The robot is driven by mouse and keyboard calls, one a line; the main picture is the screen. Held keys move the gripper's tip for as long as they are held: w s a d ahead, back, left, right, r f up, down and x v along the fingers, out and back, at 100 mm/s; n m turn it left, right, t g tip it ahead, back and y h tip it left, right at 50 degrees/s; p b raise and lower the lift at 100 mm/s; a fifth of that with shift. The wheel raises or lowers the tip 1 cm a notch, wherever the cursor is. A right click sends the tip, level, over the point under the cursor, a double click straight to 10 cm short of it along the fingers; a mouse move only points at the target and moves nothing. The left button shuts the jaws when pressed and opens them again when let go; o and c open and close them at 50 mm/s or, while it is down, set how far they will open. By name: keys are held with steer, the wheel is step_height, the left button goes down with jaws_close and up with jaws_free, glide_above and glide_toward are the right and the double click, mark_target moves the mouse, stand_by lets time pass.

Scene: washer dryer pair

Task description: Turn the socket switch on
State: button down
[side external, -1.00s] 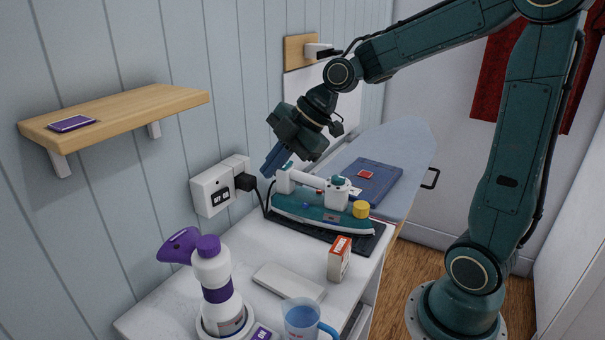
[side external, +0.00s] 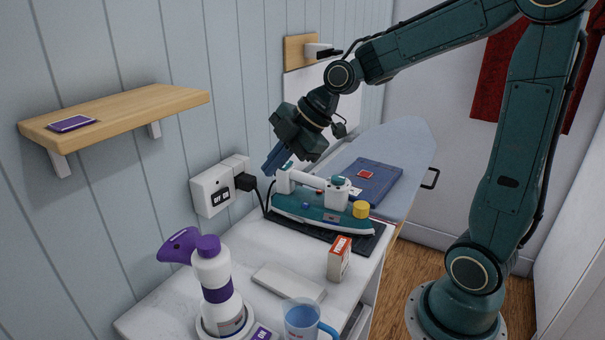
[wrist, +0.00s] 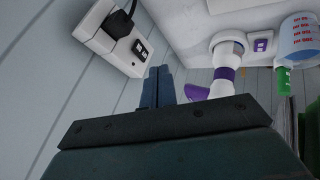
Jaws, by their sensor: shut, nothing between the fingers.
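A white wall socket box (side external: 213,190) is on the panelled wall above the counter. Its front has a dark switch panel (side external: 220,197) with small white markings; I cannot tell its setting. A black plug (side external: 245,182) sits in the box's right part. My gripper (side external: 271,166) is shut and empty, pointing down and left, to the right of the socket and apart from it. In the wrist view the socket box (wrist: 108,38) is at the upper left, with the switch panel (wrist: 139,49) just above and left of my shut fingertips (wrist: 158,72).
A teal and white iron (side external: 320,210) stands on a dark mat below my gripper. A purple and white spray bottle (side external: 214,285), a blue-handled jug (side external: 302,320) and a small box (side external: 339,258) are on the counter. A wooden shelf (side external: 140,112) is at the upper left.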

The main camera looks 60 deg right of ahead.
glide_toward(223, 202)
step_height(223, 202, down, 4)
steer(key=s+a, duration=0.2)
steer(key=shift+w+d+f, duration=0.1)
steer(key=shift+w+d, duration=0.05)
steer(key=shift+w, duration=0.95)
steer(key=shift+w+d+f, duration=0.1)
steer(key=shift+w+d, duration=0.1)
steer(key=shift+w, duration=0.9)
steer(key=shift+w+d+n+y, duration=0.3)
steer(key=shift+w+n, duration=0.1)
steer(key=shift+n, duration=0.1)
steer(key=shift+a, duration=0.15)
steer(key=shift+s+a, duration=0.1)
steer(key=shift+a, duration=0.1)
steer(key=shift+s+a, duration=0.25)
steer(key=shift+a, duration=0.3)
steer(key=shift+s, duration=0.15)
